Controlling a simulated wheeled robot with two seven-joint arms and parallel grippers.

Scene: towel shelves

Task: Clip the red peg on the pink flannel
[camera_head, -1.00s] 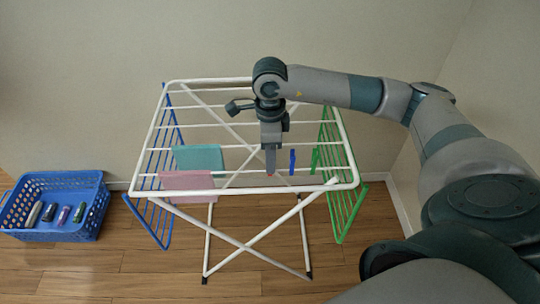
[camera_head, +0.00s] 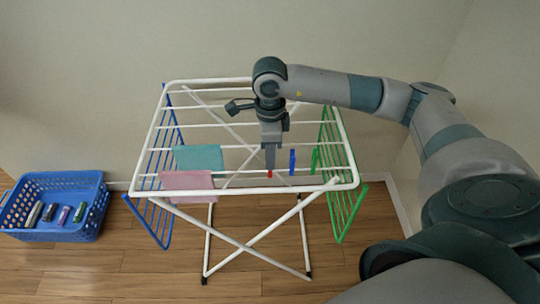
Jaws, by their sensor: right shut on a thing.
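The pink flannel (camera_head: 187,181) hangs over a front rung of the white drying rack (camera_head: 250,190), on its left half. My right gripper (camera_head: 270,170) points down over the front middle of the rack, to the right of the flannel and apart from it. It is shut on the red peg (camera_head: 270,174), of which only a small red part shows below the fingertips. I cannot tell whether the peg touches a rung. My left gripper is not in view.
A teal cloth (camera_head: 199,157) hangs just behind the pink flannel. A blue peg (camera_head: 292,161) is on the rack right of my gripper. Blue and green side wings flank the rack. A blue basket (camera_head: 60,236) with several small items stands on the floor at left.

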